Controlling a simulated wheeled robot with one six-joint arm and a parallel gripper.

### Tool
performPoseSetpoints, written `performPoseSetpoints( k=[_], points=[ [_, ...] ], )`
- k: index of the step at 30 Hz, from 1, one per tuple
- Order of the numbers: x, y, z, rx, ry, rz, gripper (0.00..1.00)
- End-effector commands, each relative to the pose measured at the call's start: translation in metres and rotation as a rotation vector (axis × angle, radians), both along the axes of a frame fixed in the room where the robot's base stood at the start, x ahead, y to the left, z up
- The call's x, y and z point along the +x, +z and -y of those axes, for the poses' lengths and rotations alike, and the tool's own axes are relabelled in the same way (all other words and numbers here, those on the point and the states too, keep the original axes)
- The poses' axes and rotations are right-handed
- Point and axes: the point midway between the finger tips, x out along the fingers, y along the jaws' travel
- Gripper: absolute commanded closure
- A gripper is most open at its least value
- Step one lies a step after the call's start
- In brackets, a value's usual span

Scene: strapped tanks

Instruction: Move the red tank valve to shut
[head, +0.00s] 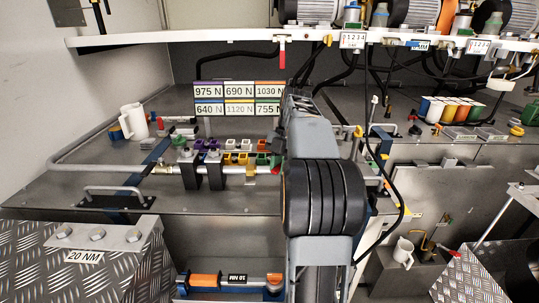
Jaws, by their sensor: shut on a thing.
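My own arm rises through the middle of the head view and covers part of the bench. My gripper cannot be made out; it seems hidden behind the arm. A red lever (282,52) hangs under the front edge of the white shelf, just above the arm's far end. I cannot tell whether it is the red tank valve or how it is set. Several small coloured tanks (456,108) stand in a row on the bench at the right. A small red part also shows on the bench beside my arm, too small to make out.
A white shelf (190,36) with several motors crosses the top. Labelled plates (238,91) stand behind coloured blocks and a pipe with black clamps (202,172). A white mug (133,121) stands at the left. Dark hoses hang right of my arm.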

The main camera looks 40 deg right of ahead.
Motion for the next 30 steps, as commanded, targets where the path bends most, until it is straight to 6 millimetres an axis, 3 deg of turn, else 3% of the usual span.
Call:
performPoseSetpoints(
  k=[9,21,30],
  points=[
    [-0.001,0.002,0.001,-0.003,0.018,0.003,1.00],
    [-0.019,0.002,0.010,-0.004,0.306,0.004,1.00],
    [-0.020,0.002,0.010,-0.004,0.316,0.004,1.00]
  ],
)
